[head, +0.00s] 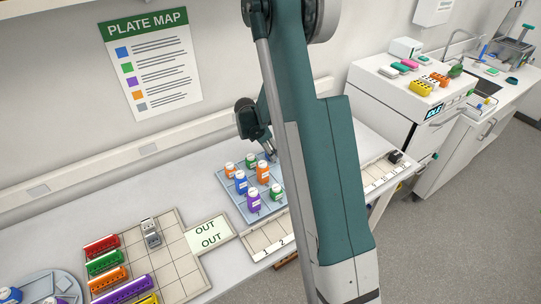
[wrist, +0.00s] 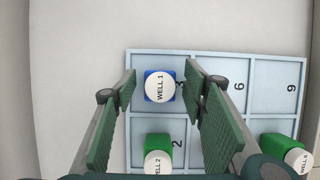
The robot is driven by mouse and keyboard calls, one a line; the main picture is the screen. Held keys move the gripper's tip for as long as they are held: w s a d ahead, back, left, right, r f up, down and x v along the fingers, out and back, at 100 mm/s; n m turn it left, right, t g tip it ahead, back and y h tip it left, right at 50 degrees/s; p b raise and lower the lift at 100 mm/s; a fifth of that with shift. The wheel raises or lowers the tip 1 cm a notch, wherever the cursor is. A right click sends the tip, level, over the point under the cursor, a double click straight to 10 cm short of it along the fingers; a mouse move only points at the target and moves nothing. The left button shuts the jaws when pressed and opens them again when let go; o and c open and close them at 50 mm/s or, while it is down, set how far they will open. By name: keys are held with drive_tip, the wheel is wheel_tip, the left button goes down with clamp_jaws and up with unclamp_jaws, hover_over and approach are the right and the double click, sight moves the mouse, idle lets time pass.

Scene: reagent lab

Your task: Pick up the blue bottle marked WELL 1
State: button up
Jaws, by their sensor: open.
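The blue bottle marked WELL 1 (wrist: 160,86) stands upright in the compartment marked 3, at a corner of the pale blue tray (wrist: 212,68), in the wrist view. My gripper (wrist: 160,82) is open, one green-padded finger on each side of the bottle's white lid, with gaps showing on both sides. How high the fingertips are over the tray is hard to tell. In the head view my gripper (head: 270,153) is over the tray's back right corner, partly hidden by my arm, and the bottle under it cannot be made out clearly.
A green bottle marked WELL 2 (wrist: 158,152) stands in the neighbouring compartment, and another green bottle (wrist: 283,150) is farther right. Orange (head: 230,169), blue (head: 240,183) and purple (head: 253,202) bottles share the tray. Compartments 6 and 9 are empty. A wall rises behind the bench.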

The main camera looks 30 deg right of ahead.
drive_tip(key=shift+c, duration=0.4)
drive_tip(key=c, duration=0.9)
drive_tip(key=shift+r, duration=0.15)
drive_tip(key=shift+r+b, duration=0.3)
drive_tip(key=shift+r, duration=4.6)
